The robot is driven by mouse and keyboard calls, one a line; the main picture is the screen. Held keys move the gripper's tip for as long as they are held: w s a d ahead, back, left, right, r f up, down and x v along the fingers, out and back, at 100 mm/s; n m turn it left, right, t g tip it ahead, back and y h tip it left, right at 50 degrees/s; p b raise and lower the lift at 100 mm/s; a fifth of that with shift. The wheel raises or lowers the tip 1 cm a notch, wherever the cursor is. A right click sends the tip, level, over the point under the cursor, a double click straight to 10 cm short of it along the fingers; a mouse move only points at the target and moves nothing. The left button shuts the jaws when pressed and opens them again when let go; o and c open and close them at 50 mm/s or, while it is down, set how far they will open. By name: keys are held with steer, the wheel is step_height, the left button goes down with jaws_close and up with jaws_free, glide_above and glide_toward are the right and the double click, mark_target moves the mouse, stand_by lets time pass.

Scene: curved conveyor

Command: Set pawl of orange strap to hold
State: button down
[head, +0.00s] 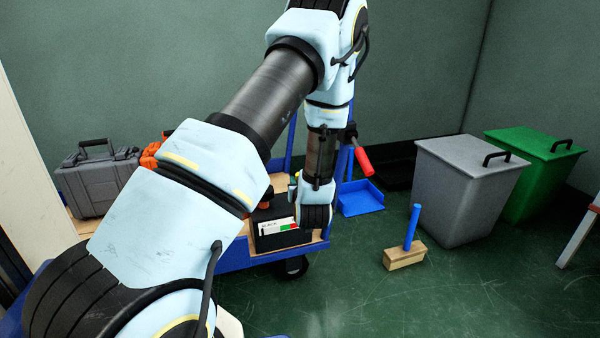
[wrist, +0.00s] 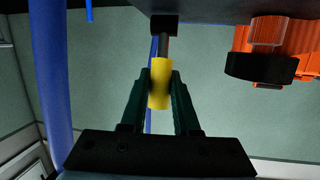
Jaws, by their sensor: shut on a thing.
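My gripper (wrist: 160,76) is shut on a yellow handle (wrist: 160,88), with one dark finger on each side of it in the wrist view. The handle sits on a dark rod that runs to a black block (wrist: 164,25). An orange part with a black end (wrist: 262,66) is at the right of the wrist view, apart from my fingers; I cannot tell if it is the strap. In the head view, my arm's end is down by a black box (head: 282,238) with a white, red and green label. Its fingers are not clear there.
A blue-framed cart (head: 238,259) carries the box, a grey case (head: 98,182) and an orange item (head: 150,155). A red handle (head: 363,160) stands close to my wrist. A brush (head: 404,258) and grey bin (head: 465,190) are right. Floor in front is clear.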

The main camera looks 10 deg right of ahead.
steer(key=w+g+p, duration=0.1)
steer(key=p, duration=0.2)
steer(key=w+r+g+p, duration=0.1)
steer(key=g+p, duration=0.1)
steer(key=p, duration=0.1)
steer(key=shift+a+n, duration=0.2)
steer(key=shift+n, duration=0.1)
steer(key=w+g+p, duration=0.1)
steer(key=p, duration=0.1)
steer(key=f+g+p, duration=0.1)
steer(key=g+p, duration=0.1)
steer(key=shift+w, duration=0.35)
steer(key=shift+w+f+g+p, duration=0.15)
steer(key=shift+g+p, duration=0.2)
steer(key=shift+g, duration=0.15)
steer(key=shift+f, duration=0.1)
steer(key=c, duration=0.7)
jaws_free()
steer(key=shift+o, duration=0.2)
steer(key=p+v, duration=0.2)
steer(key=v, duration=0.8)
steer(key=shift+a+r, duration=0.3)
steer(key=shift+r, duration=0.1)
